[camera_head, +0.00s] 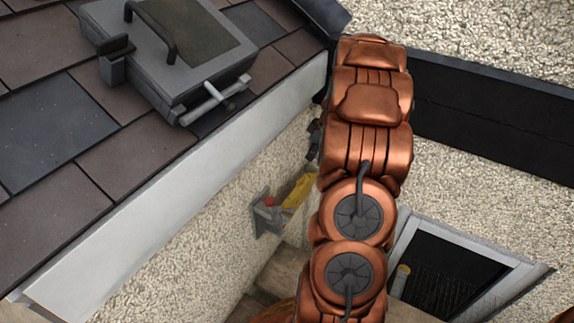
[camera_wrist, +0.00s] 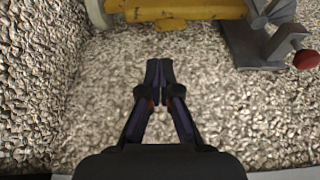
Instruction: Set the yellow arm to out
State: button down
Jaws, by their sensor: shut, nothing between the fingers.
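The yellow arm (camera_head: 301,190) is on the pebbled wall below the roof edge, partly hidden behind my copper arm in the head view. In the wrist view the yellow arm (camera_wrist: 180,10) runs across the top edge, cut off by the frame. A grey metal bracket (camera_wrist: 255,40) with a red knob (camera_wrist: 306,59) sits at its right end; the bracket (camera_head: 266,215) also shows in the head view. My gripper (camera_wrist: 159,64) is shut and empty, its tips a little below the yellow arm in the picture. Any contact with the wall cannot be told.
The tiled roof (camera_head: 60,120) with a grey hatch (camera_head: 170,50) lies at upper left, edged by a white board (camera_head: 180,190). A framed dark opening (camera_head: 445,270) is at lower right. A dark beam (camera_head: 490,110) crosses the right wall.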

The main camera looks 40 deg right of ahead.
jog(key=b+x, duration=0.1)
jog(key=x, duration=0.2)
jog(key=b+x, duration=0.1)
jog(key=x, duration=0.3)
jog(key=b+x, duration=0.1)
jog(key=x, duration=0.2)
jog(key=shift+w, duration=0.45)
jog(key=shift+s, duration=0.1)
